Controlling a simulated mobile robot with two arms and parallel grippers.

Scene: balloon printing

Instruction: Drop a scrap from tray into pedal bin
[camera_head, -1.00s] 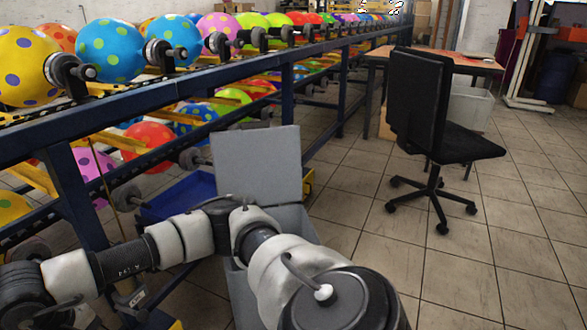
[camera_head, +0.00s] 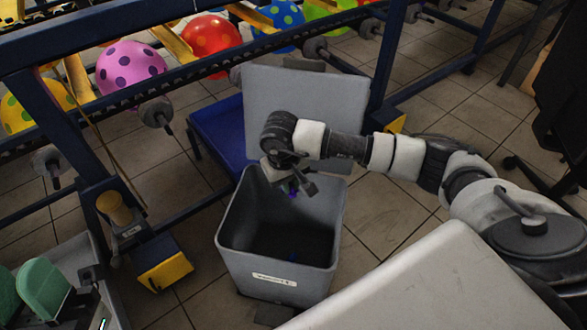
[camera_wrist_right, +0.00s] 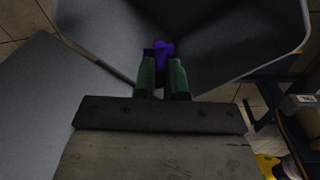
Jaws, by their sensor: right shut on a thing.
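The grey pedal bin (camera_head: 276,277) stands on the floor in the middle of the head view, its lid (camera_head: 305,100) raised and its mouth open. My right gripper (camera_head: 293,188) points down at the bin's mouth, near the raised lid. It is shut on a small purple scrap (camera_head: 292,193). In the right wrist view the purple scrap (camera_wrist_right: 158,52) sits between the green fingertips (camera_wrist_right: 163,72), with the bin's dark inside behind it. A faint blue speck (camera_head: 293,254) shows low inside the bin.
A blue tray (camera_head: 217,133) stands behind the bin, left of the lid. The balloon rack's dark blue frame (camera_head: 118,100) runs along the back and left. Green rounded parts (camera_head: 42,287) show at the lower left.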

